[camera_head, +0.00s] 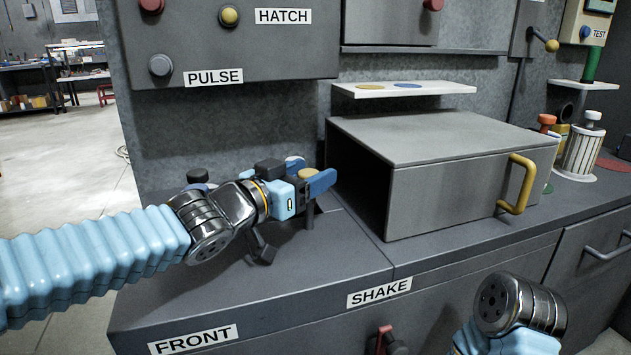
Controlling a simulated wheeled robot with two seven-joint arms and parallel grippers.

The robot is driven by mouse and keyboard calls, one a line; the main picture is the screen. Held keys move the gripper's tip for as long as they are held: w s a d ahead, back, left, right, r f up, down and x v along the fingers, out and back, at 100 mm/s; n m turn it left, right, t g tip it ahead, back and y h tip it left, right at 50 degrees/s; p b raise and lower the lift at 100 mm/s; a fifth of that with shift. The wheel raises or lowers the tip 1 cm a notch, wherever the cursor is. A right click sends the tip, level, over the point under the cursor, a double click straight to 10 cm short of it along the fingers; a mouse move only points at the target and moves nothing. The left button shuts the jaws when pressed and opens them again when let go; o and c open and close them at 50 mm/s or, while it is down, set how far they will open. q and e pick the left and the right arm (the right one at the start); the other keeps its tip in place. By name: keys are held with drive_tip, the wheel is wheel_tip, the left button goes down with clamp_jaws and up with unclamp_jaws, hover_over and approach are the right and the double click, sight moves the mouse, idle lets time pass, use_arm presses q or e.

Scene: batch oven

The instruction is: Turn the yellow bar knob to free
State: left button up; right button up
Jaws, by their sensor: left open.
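A small yellow knob top (308,173) shows at the tip of my left gripper (309,177), above the grey counter to the left of the oven box. My left gripper is open, with its blue fingertips on either side of the yellow top. I cannot tell whether they touch it. The fingers hide most of the knob, so its bar shape and setting cannot be read. A dark post shows below the fingers. Only dark and light blue links of my right arm show at the lower right; its gripper is out of view.
The grey oven box (450,165) with a yellow handle (517,185) stands right of my left gripper. A button panel (225,40) hangs above. A white shelf (440,88) sits behind the box. Dark knobs stand behind my gripper. The counter's front left is clear.

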use_arm(q)
drive_tip(key=shift+x, duration=1.05)
drive_tip(key=c, duration=0.9)
drive_tip(key=n+t+y+b, duration=0.1)
drive_tip(key=b, duration=0.7)
drive_tip(key=n+t+y+b, duration=0.1)
drive_tip(key=y+b, duration=0.1)
drive_tip(key=b, duration=0.6)
drive_tip(key=shift+w+f, duration=0.15)
drive_tip(key=shift+f, duration=0.2)
drive_tip(key=shift+c, duration=0.5)
drive_tip(key=shift+a+r+n+t+y+b, duration=0.15)
drive_tip(key=shift+r+n+t+y+b, duration=0.15)
drive_tip(key=shift+n+y+b, duration=0.15)
drive_tip(key=shift+a+r, duration=0.1)
drive_tip(key=shift+r, duration=0.05)
